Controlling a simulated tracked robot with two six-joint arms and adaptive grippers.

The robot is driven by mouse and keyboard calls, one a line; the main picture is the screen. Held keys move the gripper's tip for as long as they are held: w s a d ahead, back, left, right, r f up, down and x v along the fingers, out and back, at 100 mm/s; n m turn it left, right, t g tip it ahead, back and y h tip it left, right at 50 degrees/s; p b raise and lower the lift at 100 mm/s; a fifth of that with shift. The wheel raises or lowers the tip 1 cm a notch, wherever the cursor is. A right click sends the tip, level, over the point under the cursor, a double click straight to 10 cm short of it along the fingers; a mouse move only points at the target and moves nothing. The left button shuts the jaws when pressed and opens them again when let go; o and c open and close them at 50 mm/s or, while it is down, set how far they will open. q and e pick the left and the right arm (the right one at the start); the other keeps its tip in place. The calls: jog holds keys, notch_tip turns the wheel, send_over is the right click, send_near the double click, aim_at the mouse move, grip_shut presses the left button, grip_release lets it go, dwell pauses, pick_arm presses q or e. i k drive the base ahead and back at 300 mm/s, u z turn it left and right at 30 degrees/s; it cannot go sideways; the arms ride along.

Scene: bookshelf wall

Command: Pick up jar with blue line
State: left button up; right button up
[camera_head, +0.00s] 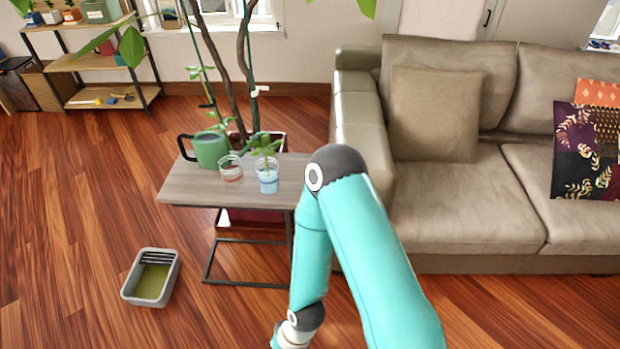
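The jar with the blue line (268,182) is a small clear jar with a blue band. It stands upright on the small side table (185,190), with a green sprig rising from it. A similar clear jar with a red line (231,173) stands just left of it. My teal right arm reaches in from the lower right, its elbow beside the table's right end. Its wrist runs off the bottom edge, so my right gripper is out of view. My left gripper is not in view either.
A green watering can (208,149) stands on the table behind the jars. A potted plant with tall stems (239,90) is behind the table. A beige sofa (470,200) is at right. A grey tray (150,277) lies on the wooden floor; the floor at left is mostly clear.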

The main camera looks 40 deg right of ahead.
aim_at(269, 181)
jog(key=z, duration=0.45)
jog(key=i, duration=1)
jog(key=u, duration=0.05)
